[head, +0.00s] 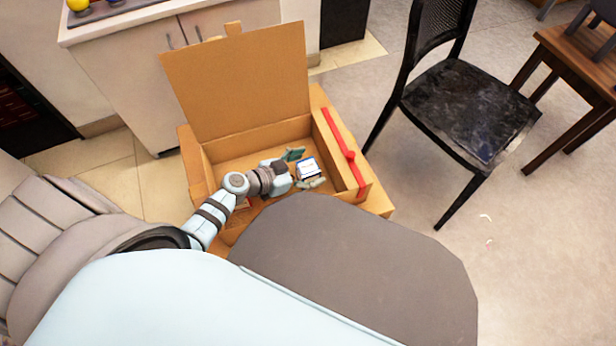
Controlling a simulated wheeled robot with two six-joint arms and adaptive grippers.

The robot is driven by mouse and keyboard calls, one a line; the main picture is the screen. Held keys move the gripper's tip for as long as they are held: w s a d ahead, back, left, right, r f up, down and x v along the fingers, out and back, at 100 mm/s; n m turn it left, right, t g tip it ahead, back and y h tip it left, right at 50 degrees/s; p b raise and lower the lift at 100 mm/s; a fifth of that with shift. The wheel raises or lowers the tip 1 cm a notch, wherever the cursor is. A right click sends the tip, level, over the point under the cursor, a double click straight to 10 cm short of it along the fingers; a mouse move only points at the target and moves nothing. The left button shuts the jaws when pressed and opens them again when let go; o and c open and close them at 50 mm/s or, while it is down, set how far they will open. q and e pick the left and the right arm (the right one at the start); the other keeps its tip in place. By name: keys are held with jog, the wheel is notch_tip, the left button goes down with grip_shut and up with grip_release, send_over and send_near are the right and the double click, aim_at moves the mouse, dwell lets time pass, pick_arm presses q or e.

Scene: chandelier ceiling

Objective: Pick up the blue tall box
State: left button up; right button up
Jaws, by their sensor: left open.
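A small blue and white box (308,168) stands inside the open cardboard box, near its right inner wall. It looks like the blue tall box, but its lower part is hidden. My left gripper (302,169) reaches into the cardboard box from the left. Its jaws are open, with one finger on the far side and one on the near side of the blue and white box. I cannot tell whether they touch it. My right gripper is not in view.
The cardboard box (234,150) has a raised back flap and a red ribbon on its right side. A black chair (462,110) stands to the right, near a wooden table (590,62). A white counter (125,85) is behind. Open floor lies at lower right.

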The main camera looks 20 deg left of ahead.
pick_arm(q)
jog(key=shift+w, duration=0.15)
jog(key=c, duration=1.4)
jog(key=shift+r, duration=0.1)
jog(key=shift+c, duration=0.2)
